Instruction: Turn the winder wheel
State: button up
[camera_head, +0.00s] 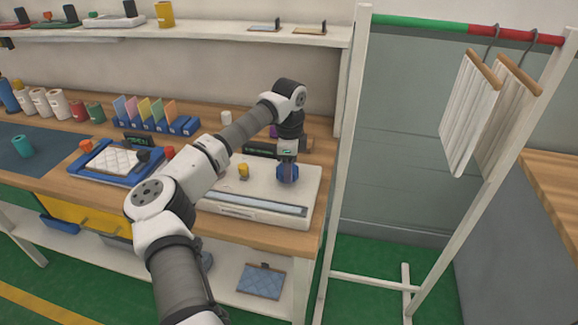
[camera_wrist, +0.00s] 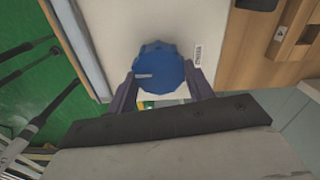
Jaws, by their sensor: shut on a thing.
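The winder wheel is a blue ribbed knob (camera_head: 288,174) at the right end of a white flat machine (camera_head: 225,203) on the wooden bench. In the wrist view the blue knob (camera_wrist: 158,66) fills the space between my fingers, with a pale pointer mark on its left part. My gripper (camera_head: 288,163) points down over the knob. In the wrist view my gripper (camera_wrist: 160,86) has one dark finger on each side of the knob and is shut on it. The wheel's underside is hidden.
A yellow knob (camera_head: 244,171) stands on the machine left of the wheel. A blue tray (camera_head: 105,168) with a quilted pad lies further left. A white garment rack (camera_head: 345,170) stands close to the bench's right end. A shelf (camera_head: 220,35) runs above.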

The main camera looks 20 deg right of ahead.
jog(key=m+b, duration=0.2)
jog(key=m, duration=0.3)
jog(key=m+b, duration=0.2)
jog(key=m, duration=0.4)
jog(key=shift+s+a+m, duration=0.1)
jog(key=shift+a+m, duration=0.05)
jog(key=shift+m, duration=0.25)
jog(key=m, duration=0.6)
jog(key=shift+a, duration=0.1)
jog(key=m, duration=0.5)
jog(key=shift+a+r+m, duration=0.1)
jog(key=shift+m, duration=0.3)
jog(key=m, duration=0.6)
jog(key=shift+w+p, duration=0.2)
jog(key=shift+p, duration=0.15)
jog(key=m, duration=0.5)
jog(key=shift+w+m+p, duration=0.1)
jog(key=shift+m+p, duration=0.2)
jog(key=shift+m, duration=0.1)
jog(key=m, duration=0.5)
jog(key=shift+w+p, duration=0.1)
jog(key=shift+p, duration=0.25)
jog(key=m, duration=0.6)
jog(key=shift+p, duration=0.3)
jog(key=shift+m, duration=0.3)
